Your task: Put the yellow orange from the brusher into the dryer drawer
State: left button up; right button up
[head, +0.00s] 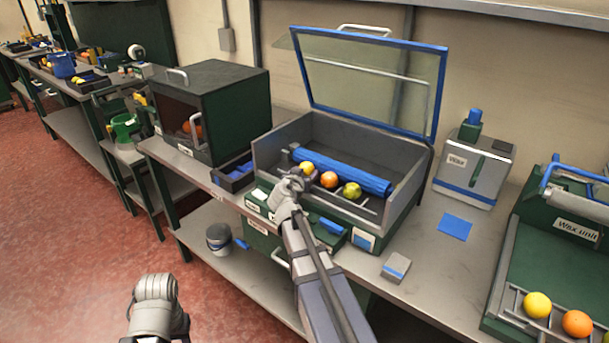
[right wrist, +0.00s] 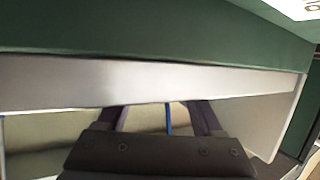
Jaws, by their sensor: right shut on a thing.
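The brusher is a grey open-topped box (head: 408,190) with a raised clear lid framed in blue (head: 440,85) and a blue roller (head: 345,172) inside. The yellow orange (head: 307,168) is at the left of a row in it, partly covered by my right gripper (head: 299,178). My right gripper is shut on the yellow orange at the brusher's front side. In the right wrist view a grey wall (right wrist: 150,82) hides the fingertips and the fruit. A green box (head: 228,100) with a dark front stands left of the brusher; I cannot tell which part is the dryer drawer.
An orange fruit (head: 329,180) and a yellow-green one (head: 352,190) lie beside the yellow one. A small dark tray (head: 232,178) sits between green box and brusher. The wax unit (head: 575,230) is at right. A grey block (head: 396,268) and blue pad (head: 454,226) lie on the bench.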

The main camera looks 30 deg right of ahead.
jog(key=shift+f, duration=0.25)
jog(key=o, duration=1.4)
jog(key=p+v, duration=0.1)
jog(key=v, duration=0.4)
jog(key=p+v, duration=0.1)
jog(key=v, duration=0.1)
jog(key=shift+s+r+p, duration=0.25)
jog(key=shift+r+p, duration=0.05)
jog(key=shift+r, duration=0.15)
jog(key=shift+s+a, duration=0.1)
jog(key=shift+a, duration=0.1)
jog(key=shift+f, duration=0.1)
